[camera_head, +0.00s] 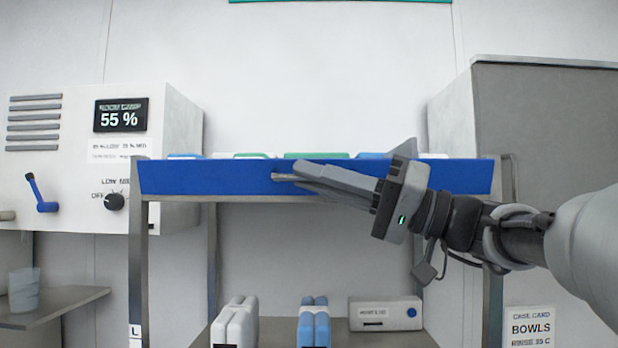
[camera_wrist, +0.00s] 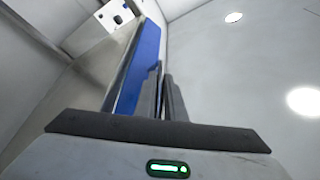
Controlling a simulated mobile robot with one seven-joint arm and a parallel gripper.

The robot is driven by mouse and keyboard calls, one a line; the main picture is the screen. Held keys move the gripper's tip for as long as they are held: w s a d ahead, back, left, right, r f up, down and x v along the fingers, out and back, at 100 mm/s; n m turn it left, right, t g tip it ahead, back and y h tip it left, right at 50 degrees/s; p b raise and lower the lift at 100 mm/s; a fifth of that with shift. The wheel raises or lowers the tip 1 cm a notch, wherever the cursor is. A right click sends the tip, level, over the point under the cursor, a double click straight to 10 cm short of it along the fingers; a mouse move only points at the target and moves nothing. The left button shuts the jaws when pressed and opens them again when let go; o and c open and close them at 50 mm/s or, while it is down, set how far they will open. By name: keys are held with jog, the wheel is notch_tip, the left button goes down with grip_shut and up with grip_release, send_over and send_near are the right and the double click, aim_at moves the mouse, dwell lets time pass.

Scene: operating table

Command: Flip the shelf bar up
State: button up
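The shelf bar (camera_head: 215,178) is a long blue strip across the front of the upper shelf, between the grey posts of the rack. Its broad face is toward me, and the tops of several packs show above it. In the wrist view the blue bar (camera_wrist: 146,58) runs away to the left of my fingers. My gripper (camera_head: 284,177) comes in from the right, with its fingertips in front of the bar's middle. I cannot tell whether they touch it. The gripper (camera_wrist: 162,72) has its fingers close together with nothing visible between them.
A warming cabinet (camera_head: 70,150) with a 55 % display and a blue lever stands left. A grey-topped cabinet (camera_head: 545,120) stands right, behind my arm. The lower shelf holds a white pack (camera_head: 236,322), a blue pack (camera_head: 313,322) and a white box (camera_head: 385,313).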

grip_shut()
jog(key=shift+w+r+m+t+h+p, duration=0.15)
jog(key=shift+r+m+t+h+p, duration=0.1)
jog(key=shift+m, duration=0.4)
jog(key=shift+w+r+m+t+h+p, duration=0.15)
jog(key=shift+r+m+h, duration=0.1)
jog(key=shift+m, duration=0.4)
jog(key=shift+w+r+m+t+h+p, duration=0.1)
jog(key=shift+w+m+t+h+p, duration=0.1)
jog(key=shift+m, duration=0.4)
jog(key=shift+w+r+m+t+h+p, duration=0.1)
jog(key=shift+m+h+p, duration=0.1)
jog(key=shift+m, duration=0.4)
jog(key=shift+o, duration=1.6)
grip_release()
jog(key=b+v, duration=0.2)
jog(key=v, duration=1.5)
jog(key=shift+d, duration=0.25)
